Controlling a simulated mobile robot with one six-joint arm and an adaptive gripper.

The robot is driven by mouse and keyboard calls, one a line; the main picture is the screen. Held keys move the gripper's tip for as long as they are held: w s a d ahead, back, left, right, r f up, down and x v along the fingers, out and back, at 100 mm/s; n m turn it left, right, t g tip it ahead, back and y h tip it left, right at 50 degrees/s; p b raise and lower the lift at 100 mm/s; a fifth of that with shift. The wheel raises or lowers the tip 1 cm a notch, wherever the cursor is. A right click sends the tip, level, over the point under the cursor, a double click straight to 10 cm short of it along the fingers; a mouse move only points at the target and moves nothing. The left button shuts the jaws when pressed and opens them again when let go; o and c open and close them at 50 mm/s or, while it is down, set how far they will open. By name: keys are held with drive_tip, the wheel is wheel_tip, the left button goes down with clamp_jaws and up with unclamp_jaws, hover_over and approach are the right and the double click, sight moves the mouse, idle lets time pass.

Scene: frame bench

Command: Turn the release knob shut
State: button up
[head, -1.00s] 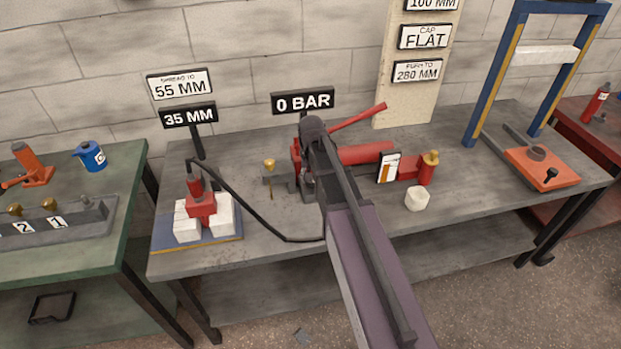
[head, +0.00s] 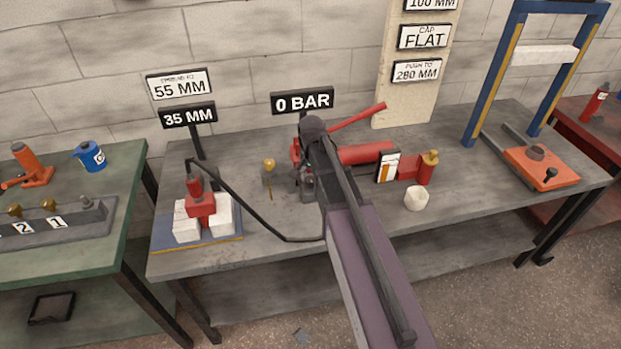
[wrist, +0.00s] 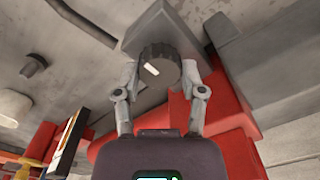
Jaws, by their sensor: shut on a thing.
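The release knob (wrist: 152,69) is a dark, ribbed round knob with a white mark on its face. It sits on a grey block (wrist: 160,27) in the wrist view. My gripper (wrist: 160,74) has one finger on each side of the knob and is shut on it. In the head view my arm covers most of the gripper and the knob. The red pump (head: 365,154) with its raised red handle (head: 357,117) stands behind my arm. The sign above it (head: 302,101) reads 0 BAR.
A red spreader (head: 201,205) between white blocks stands at the bench's left, under a 35 MM sign (head: 188,116). A black hose (head: 252,222) runs from it across the bench. A white cup-like piece (head: 416,198) stands right of my arm. A blue press frame (head: 490,75) stands farther right.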

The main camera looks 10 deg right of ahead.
drive_tip(key=shift+s, duration=0.1)
drive_tip(key=o, duration=1.1)
drive_tip(key=shift+o, duration=0.2)
